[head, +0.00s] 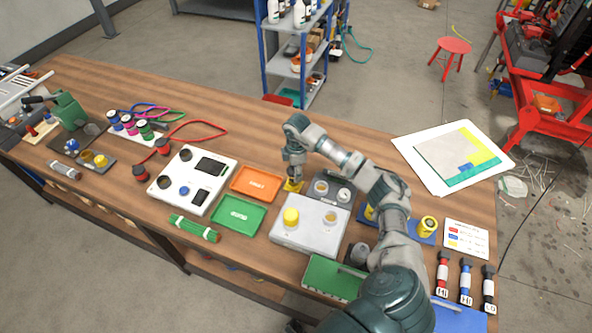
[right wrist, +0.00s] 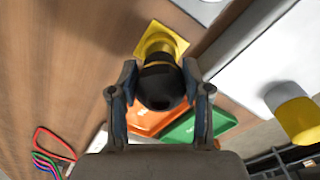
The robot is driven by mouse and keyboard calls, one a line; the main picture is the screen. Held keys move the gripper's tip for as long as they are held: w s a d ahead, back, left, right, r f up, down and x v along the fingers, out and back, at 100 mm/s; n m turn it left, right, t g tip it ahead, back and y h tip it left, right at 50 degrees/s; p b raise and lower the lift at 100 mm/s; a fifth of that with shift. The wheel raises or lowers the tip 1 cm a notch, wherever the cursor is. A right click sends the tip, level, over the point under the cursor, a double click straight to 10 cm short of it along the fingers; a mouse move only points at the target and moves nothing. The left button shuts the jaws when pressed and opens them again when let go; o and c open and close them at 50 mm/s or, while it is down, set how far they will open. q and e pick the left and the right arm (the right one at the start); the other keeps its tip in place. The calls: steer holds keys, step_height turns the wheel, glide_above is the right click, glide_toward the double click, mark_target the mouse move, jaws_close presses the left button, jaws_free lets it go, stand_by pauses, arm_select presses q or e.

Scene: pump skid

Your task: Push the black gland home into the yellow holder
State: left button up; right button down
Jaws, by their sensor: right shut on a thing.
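The yellow holder (head: 293,186) sits on the wooden table, right of the orange tray. In the right wrist view its square base and round collar (right wrist: 175,38) show beyond the gland. The black gland (right wrist: 161,86) is between the fingers of my right gripper (right wrist: 160,72), which is shut on it. The gland's far end lines up with the yellow collar and overlaps it in the picture; how deep it sits is hidden. In the head view my right gripper (head: 294,173) points down right above the holder and hides the gland. My left gripper is not in view.
The orange tray (head: 258,183) and green tray (head: 238,214) lie left of the holder. A grey box (head: 309,236) with a yellow knob (head: 291,217) stands in front. A dark block (head: 345,205) with round parts is close on the right. Bare wood lies behind.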

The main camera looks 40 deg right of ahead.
steer(key=shift+p, duration=0.35)
stand_by(0.4)
steer(key=shift+f+b, duration=0.6)
steer(key=shift+f, duration=1.15)
stand_by(0.3)
steer(key=shift+c, duration=2.2)
jaws_free()
step_height(320, 180, up, 12)
steer(key=shift+f, duration=0.1)
